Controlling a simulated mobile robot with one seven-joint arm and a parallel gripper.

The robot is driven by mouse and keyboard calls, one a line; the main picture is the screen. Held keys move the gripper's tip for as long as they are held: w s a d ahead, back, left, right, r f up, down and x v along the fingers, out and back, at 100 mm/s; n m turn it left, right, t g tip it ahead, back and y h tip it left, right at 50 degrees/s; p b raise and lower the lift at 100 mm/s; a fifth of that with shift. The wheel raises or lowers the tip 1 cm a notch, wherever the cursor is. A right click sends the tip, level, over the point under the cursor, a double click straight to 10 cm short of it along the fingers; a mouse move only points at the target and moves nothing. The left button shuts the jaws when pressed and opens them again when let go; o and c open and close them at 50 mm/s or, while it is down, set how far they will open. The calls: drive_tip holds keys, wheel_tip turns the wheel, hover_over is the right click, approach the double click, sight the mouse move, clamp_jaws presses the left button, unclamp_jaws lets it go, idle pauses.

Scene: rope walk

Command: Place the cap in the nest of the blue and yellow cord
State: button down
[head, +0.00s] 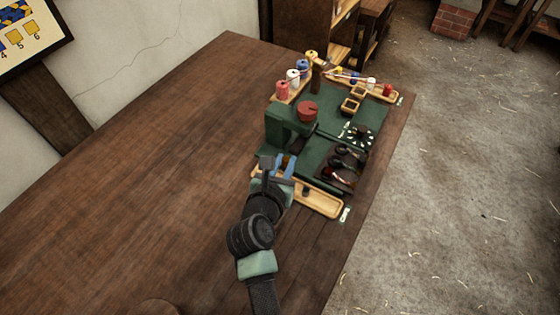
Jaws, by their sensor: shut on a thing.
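My gripper (285,163) is at the near left end of the green work board, above the left part of a long wooden tray (322,204). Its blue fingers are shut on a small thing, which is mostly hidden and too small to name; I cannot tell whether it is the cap. A small dark piece (305,189) lies in the tray.
A green machine with a red round top (307,111) stands just behind my gripper. Coloured spools (292,77) line a rack at the back left, and another wooden tray (378,90) lies behind. A dark tray (343,167) with tools is at right. The table's left (130,190) is clear.

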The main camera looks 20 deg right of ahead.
drive_tip(key=shift+r, duration=0.7)
drive_tip(key=s+a+f+n+y, duration=0.1)
drive_tip(key=a, duration=0.1)
drive_tip(key=s+a+f+n+t+y+p, duration=0.1)
drive_tip(key=s+a, duration=0.1)
drive_tip(key=a, duration=0.1)
drive_tip(key=s+a+f+n+y+p, duration=0.1)
drive_tip(key=s+a, duration=0.1)
drive_tip(key=shift+s+a+t, duration=0.15)
drive_tip(key=shift+a+t, duration=0.25)
drive_tip(key=s+a+n+y, duration=0.1)
drive_tip(key=s+a, duration=0.2)
drive_tip(key=s+a+f+n+y+p, duration=0.1)
drive_tip(key=s+a+n+y, duration=0.1)
drive_tip(key=s+a, duration=0.1)
drive_tip(key=s+a+n+t+y, duration=0.1)
drive_tip(key=s+a+y, duration=0.1)
drive_tip(key=s, duration=0.1)
drive_tip(key=shift+s+a+f, duration=0.25)
drive_tip(key=shift+a+f, duration=0.15)
drive_tip(key=shift+w+d, duration=0.1)
